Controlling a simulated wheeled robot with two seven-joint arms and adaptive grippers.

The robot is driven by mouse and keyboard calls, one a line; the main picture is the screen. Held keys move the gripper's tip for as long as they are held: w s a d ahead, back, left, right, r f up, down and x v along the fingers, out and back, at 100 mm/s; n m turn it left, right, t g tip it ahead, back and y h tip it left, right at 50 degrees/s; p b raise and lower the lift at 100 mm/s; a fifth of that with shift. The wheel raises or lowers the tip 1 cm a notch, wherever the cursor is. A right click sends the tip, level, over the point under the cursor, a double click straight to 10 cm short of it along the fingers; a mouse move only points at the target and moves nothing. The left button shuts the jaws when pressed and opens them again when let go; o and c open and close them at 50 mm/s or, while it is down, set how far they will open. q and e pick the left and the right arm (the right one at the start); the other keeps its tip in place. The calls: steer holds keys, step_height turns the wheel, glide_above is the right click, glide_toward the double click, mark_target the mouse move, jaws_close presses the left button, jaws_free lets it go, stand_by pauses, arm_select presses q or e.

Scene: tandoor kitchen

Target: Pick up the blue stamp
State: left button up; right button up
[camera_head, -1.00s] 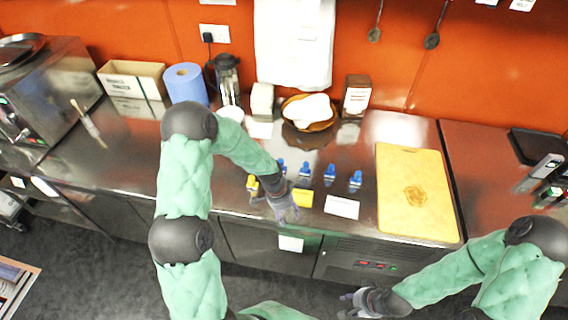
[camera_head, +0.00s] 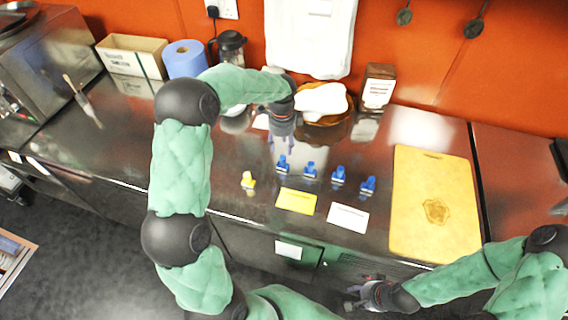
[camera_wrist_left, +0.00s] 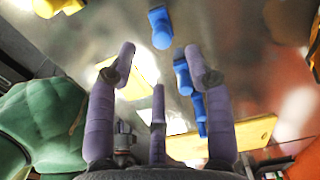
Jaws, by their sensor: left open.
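Several blue stamps stand in a row on the steel counter; the leftmost blue stamp (camera_head: 283,165) is beside a second blue stamp (camera_head: 310,171), with a third (camera_head: 338,177) and the rightmost one (camera_head: 368,186) further right. My left gripper (camera_head: 283,147) is open and empty, just behind the leftmost stamp, fingers pointing down. In the left wrist view, one blue stamp (camera_wrist_left: 160,28) stands apart, and other blue stamps (camera_wrist_left: 182,76) show between and beyond my fingers. My right gripper (camera_head: 352,298) is low in front of the counter, too small to read.
A yellow stamp (camera_head: 248,182) stands left of the row. A yellow card (camera_head: 296,201) and a white card (camera_head: 347,217) lie in front. A cutting board (camera_head: 432,170) is at right. A bowl with cloth (camera_head: 322,102) and a boxed item (camera_head: 378,88) stand behind.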

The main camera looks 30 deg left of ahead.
mark_target(283, 157)
arm_select(q)
step_height(283, 157, down, 4)
steer(key=shift+w+r, duration=0.15)
steer(key=shift+f+b, duration=0.35)
steer(key=shift+f, duration=0.1)
step_height(283, 157, down, 4)
steer(key=shift+f+b, duration=0.15)
steer(key=shift+b, duration=0.3)
jaws_close()
